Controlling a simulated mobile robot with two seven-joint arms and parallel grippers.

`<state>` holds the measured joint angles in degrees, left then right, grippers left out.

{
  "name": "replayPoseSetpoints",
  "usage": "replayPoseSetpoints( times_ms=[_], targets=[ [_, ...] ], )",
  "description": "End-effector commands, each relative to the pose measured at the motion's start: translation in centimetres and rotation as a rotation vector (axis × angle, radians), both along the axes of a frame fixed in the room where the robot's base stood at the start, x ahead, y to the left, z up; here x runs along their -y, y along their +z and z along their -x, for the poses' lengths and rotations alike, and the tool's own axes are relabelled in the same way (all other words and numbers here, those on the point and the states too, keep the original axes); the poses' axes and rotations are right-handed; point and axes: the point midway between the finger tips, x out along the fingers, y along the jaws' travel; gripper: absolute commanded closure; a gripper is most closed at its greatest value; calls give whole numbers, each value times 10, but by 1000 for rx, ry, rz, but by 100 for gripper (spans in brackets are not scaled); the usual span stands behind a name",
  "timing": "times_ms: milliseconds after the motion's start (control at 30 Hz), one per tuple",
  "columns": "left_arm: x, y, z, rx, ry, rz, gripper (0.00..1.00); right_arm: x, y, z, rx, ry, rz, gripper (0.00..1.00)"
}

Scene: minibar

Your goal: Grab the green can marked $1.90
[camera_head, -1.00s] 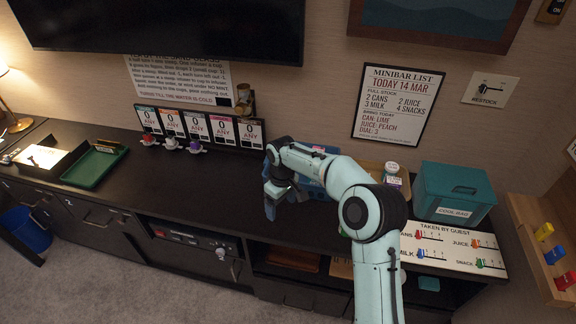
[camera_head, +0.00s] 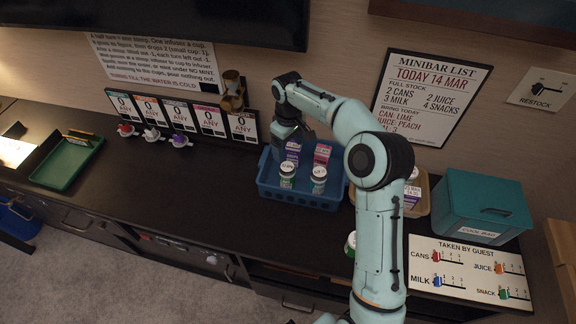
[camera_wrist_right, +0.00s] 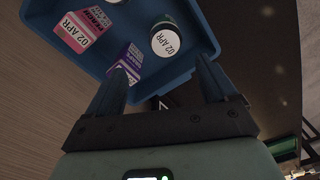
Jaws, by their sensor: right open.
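A blue basket (camera_head: 268,190) on the dark counter holds two round containers with white tops and green on their sides, the left one (camera_head: 287,178) and the right one (camera_head: 318,180). I cannot read $1.90 on either. In the right wrist view, a white-topped green can (camera_wrist_right: 166,42) stamped 02 APR is in the basket (camera_wrist_right: 190,72). A partly hidden green can (camera_head: 350,243) stands outside it, beside my arm. My right gripper (camera_head: 285,142) is above the basket's back left; its open, empty fingers (camera_wrist_right: 160,80) show in the wrist view. My left gripper is out of view.
A purple carton (camera_head: 292,152) and a pink carton (camera_head: 322,154) stand in the basket's back. Right of my arm are a tan tray (camera_head: 421,207), the teal cool bag (camera_head: 480,205) and the guest board (camera_head: 470,270).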

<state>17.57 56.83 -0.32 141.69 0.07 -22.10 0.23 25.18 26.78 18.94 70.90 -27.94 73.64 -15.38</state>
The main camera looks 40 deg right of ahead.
Motion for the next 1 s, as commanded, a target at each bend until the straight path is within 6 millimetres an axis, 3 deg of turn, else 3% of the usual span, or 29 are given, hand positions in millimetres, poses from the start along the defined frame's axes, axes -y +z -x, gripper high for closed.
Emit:
replayPoseSetpoints(
  times_ms=[400, 667, 1000],
  targets=[
    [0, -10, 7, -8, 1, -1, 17, -1, -69, 2, -4, 1, -1, 14],
    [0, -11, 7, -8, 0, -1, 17, -2, -88, 2, -2, 0, -1, 14],
    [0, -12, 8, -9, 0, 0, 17, -8, -131, 5, -1, 0, -1, 14]
  ],
)
